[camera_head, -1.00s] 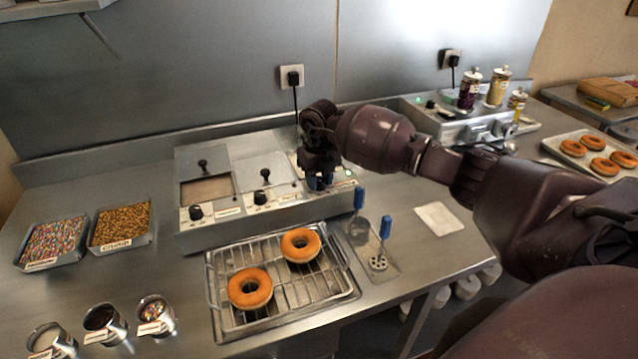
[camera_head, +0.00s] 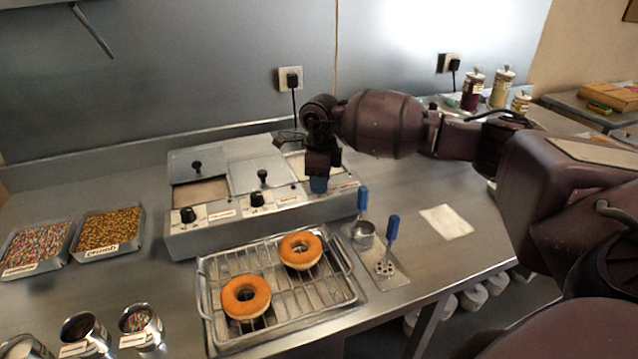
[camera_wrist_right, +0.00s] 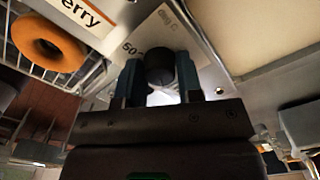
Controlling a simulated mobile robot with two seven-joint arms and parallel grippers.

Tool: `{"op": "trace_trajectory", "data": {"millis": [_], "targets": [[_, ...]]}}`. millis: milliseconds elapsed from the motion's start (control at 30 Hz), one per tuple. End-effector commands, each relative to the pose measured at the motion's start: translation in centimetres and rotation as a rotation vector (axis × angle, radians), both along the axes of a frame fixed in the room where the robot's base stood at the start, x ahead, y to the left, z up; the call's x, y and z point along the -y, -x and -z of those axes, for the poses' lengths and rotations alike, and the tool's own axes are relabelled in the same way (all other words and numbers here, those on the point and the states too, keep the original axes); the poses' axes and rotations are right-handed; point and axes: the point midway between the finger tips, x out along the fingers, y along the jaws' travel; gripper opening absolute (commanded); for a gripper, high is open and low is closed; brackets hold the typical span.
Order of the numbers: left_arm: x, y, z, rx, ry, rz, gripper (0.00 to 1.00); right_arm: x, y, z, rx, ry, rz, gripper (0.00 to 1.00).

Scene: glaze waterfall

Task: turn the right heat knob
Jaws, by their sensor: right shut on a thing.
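The right heat knob (camera_wrist_right: 160,66) is a dark round knob on the front panel of the steel glaze warmer (camera_head: 218,228). In the right wrist view it sits between the two blue-tipped fingers of my right gripper (camera_wrist_right: 160,82), which is shut on it. In the head view my right gripper (camera_head: 318,184) is at the right end of the warmer's front and hides this knob. The left knob (camera_head: 187,215) and middle knob (camera_head: 257,199) show uncovered on the same panel. My left gripper is not in view.
A wire rack tray (camera_head: 207,300) with two doughnuts stands in front of the warmer. Sprinkle trays (camera_head: 75,247) and small cups are at the left. A white cloth (camera_head: 446,221) lies on clear counter at the right.

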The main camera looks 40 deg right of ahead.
Motion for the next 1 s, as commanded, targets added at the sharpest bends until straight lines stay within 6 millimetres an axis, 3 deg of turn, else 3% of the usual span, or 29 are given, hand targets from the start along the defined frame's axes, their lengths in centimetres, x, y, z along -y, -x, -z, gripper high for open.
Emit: {"op": "trace_trajectory", "data": {"millis": [333,867,900,1000], "targets": [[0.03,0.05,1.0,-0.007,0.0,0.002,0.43,-0.06,-0.06,0.0,0.002,-0.001,-0.14,0.1],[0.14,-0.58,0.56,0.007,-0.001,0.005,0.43,-0.06,-0.04,-0.1,0.003,-0.001,-0.165,0.1],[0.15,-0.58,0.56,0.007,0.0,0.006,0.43,-0.06,-0.04,-0.1,0.003,-0.001,-0.165,0.35],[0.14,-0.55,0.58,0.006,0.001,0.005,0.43,-0.06,-0.04,-0.09,0.002,-0.001,-0.165,0.51]]}}
